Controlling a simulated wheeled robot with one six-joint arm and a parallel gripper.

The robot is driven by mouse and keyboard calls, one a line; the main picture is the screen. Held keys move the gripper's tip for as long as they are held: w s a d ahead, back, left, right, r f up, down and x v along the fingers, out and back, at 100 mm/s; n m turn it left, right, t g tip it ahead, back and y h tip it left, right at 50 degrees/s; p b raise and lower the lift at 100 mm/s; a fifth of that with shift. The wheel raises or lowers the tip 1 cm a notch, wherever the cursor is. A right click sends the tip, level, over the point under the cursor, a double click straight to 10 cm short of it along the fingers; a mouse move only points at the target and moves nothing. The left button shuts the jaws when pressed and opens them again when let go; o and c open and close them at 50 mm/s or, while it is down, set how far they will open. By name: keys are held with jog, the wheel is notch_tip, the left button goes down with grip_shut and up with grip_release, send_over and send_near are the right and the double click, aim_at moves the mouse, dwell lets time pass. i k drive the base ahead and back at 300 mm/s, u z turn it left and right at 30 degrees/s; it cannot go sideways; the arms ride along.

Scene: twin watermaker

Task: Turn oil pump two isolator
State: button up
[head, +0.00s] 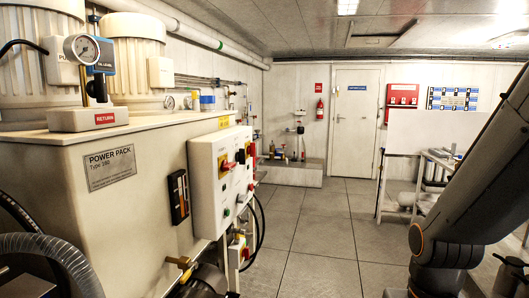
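A white control box (217,185) is on the right side of the beige power pack (75,215). Red rotary handles on yellow plates show on its front, one nearer (226,167) and one farther (250,151). A smaller box below carries another red and yellow switch (242,253). The labels are too small to read, so I cannot tell which switch is the oil pump two isolator, nor its setting. My dark arm crosses the right side, well apart from the box. My gripper cannot be made out in this view.
Hoses and a brass valve (181,263) are low by the power pack. Clear tiled floor (310,240) lies between the box and my arm. A white door (355,120), a fire extinguisher (319,110) and a right-hand bench (440,160) are farther back.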

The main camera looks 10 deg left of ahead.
aim_at(253, 149)
jog(key=i, duration=0.45)
jog(key=u, duration=0.85)
jog(key=k, duration=0.6)
jog(key=z, duration=0.6)
jog(key=i, duration=0.9)
jog(key=u, duration=0.2)
